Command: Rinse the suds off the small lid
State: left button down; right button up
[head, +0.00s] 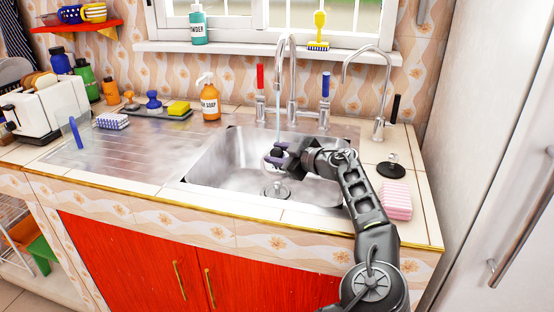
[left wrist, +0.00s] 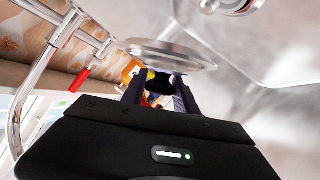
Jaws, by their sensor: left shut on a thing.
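My left gripper (head: 281,157) is over the sink basin (head: 215,165), under the main tap (head: 291,75). It is shut on the small lid. In the left wrist view the small lid (left wrist: 180,52) is a clear glass disc with a shiny rim, seen nearly edge-on beyond the fingertips (left wrist: 158,90). The held part is dark and mostly hidden between the fingers. In the head view the gripper hides most of the lid. A thin bluish water stream (head: 279,112) falls from the tap towards the gripper. I cannot make out suds. My right gripper is not in view.
Red (head: 260,78) and blue (head: 326,86) tap handles stand beside the main tap. A slimmer tap (head: 380,100) is at right. The drainboard (head: 130,155) is largely clear; a soap bottle (head: 209,100) stands behind.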

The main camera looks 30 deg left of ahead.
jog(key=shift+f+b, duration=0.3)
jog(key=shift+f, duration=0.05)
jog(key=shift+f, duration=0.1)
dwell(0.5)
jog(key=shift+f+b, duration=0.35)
jog(key=shift+b, duration=0.1)
dwell(0.4)
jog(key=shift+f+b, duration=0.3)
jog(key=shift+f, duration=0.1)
dwell(0.6)
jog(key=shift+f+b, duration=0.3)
jog(key=shift+b, duration=0.1)
dwell(0.5)
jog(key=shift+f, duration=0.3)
